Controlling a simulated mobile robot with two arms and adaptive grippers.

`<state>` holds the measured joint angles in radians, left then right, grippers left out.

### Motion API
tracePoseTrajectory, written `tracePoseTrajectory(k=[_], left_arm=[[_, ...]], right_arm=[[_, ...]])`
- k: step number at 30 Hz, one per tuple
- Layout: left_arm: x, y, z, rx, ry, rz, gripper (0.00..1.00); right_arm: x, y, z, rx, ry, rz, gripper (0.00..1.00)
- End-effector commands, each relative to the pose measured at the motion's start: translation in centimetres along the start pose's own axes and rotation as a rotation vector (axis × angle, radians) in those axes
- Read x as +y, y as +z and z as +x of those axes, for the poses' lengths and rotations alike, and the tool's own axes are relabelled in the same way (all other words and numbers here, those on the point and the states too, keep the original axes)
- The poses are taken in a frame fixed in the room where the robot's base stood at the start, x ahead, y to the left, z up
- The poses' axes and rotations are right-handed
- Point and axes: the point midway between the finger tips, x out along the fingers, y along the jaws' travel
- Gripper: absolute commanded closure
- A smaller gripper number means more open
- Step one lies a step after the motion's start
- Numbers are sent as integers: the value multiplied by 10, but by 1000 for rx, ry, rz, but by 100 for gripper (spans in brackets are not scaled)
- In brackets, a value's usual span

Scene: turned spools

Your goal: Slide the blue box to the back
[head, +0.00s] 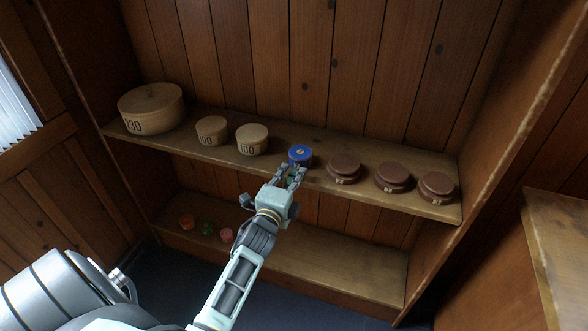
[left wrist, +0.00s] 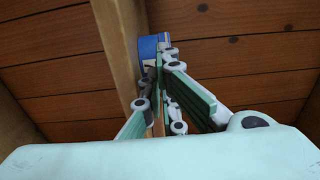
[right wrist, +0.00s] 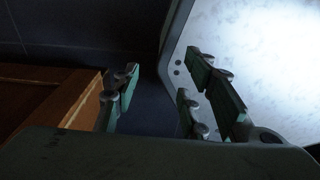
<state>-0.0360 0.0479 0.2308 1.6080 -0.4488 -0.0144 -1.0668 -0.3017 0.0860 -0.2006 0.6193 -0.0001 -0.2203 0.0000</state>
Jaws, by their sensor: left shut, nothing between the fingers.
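The blue box (head: 300,153) is small and round. It stands on the upper shelf (head: 282,165), between the pale wooden boxes and the brown ones. My left gripper (head: 291,176) is shut and empty at the shelf's front edge, right in front of the blue box. In the left wrist view the blue box (left wrist: 152,50) shows just beyond the fingertips, partly hidden by them; I cannot tell whether they touch it. My right gripper (right wrist: 155,95) shows in the right wrist view with its fingers apart and nothing between them.
Pale boxes stand left: a large one (head: 151,108) and two smaller ones (head: 212,130) (head: 252,140). Brown boxes (head: 344,169) (head: 392,177) (head: 437,188) stand right. Small orange, green and pink items (head: 186,222) lie on the lower shelf. Shelf behind the blue box looks clear.

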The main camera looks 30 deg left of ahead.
Motion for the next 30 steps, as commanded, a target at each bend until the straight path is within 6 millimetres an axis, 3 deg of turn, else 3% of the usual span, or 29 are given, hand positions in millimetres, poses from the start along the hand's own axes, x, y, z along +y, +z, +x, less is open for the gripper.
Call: tracePoseTrajectory(k=[6,17,25,30], left_arm=[[0,0,16,0,1,1,100],[1,0,18,0,1,1,100],[2,0,48,0,-1,1,100],[0,0,51,0,1,1,100]], right_arm=[[-8,-4,-1,5,-9,3,60],[-10,-5,-1,7,-12,4,60],[-5,-2,13,5,-5,2,60],[-2,-2,12,5,-2,3,60]])
